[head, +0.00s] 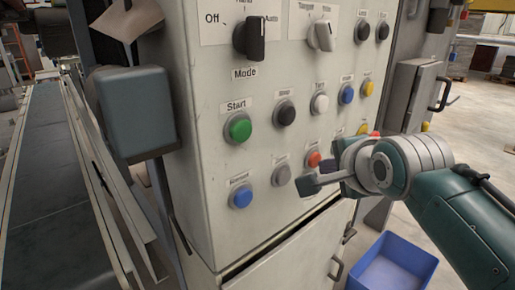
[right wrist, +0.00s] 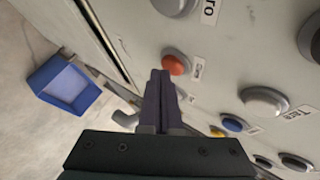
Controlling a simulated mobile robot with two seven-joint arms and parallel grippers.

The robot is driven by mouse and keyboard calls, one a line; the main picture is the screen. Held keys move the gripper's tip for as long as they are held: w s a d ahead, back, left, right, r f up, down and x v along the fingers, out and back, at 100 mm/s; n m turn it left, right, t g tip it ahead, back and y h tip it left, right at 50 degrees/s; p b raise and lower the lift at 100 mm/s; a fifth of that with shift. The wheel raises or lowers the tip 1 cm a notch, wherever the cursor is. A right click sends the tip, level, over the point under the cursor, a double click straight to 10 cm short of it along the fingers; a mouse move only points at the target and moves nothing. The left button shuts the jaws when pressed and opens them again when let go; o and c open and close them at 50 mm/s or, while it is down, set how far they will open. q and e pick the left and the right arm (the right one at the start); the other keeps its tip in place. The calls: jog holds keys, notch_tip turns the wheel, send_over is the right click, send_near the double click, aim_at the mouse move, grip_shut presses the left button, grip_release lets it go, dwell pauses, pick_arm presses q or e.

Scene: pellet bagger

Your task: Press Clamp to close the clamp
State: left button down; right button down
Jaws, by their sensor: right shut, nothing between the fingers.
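The red button (head: 313,158) is in the lower row of the control panel (head: 215,180), and its small label seems to read Clamp. It also shows in the right wrist view (right wrist: 177,64), just beyond the fingertips. My right gripper (head: 308,186) is shut and empty, reaching in from the right in front of the panel. Its fingertips show just below the red button in the head view; in the right wrist view (right wrist: 158,76) they are very close to it. I cannot tell whether they touch. My left gripper is not in view.
A grey button (head: 281,175) and a blue button (head: 241,196) sit left of the red one. Green Start (head: 238,128), black, white, blue and yellow buttons are above. A blue bin (head: 395,264) stands on the floor at right; a conveyor (head: 50,190) runs at left.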

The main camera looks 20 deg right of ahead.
jog(key=shift+s+d+p, duration=0.2)
jog(key=shift+s+p, duration=0.15)
jog(key=shift+s, duration=0.15)
jog(key=shift+s, duration=0.1)
jog(key=s+p, duration=0.1)
jog(key=s+d+p, duration=0.1)
jog(key=s+p, duration=0.1)
jog(key=s+d+p, duration=0.1)
jog(key=s, duration=0.1)
jog(key=shift+s+d, duration=0.15)
jog(key=shift+s, duration=0.05)
dwell(0.6)
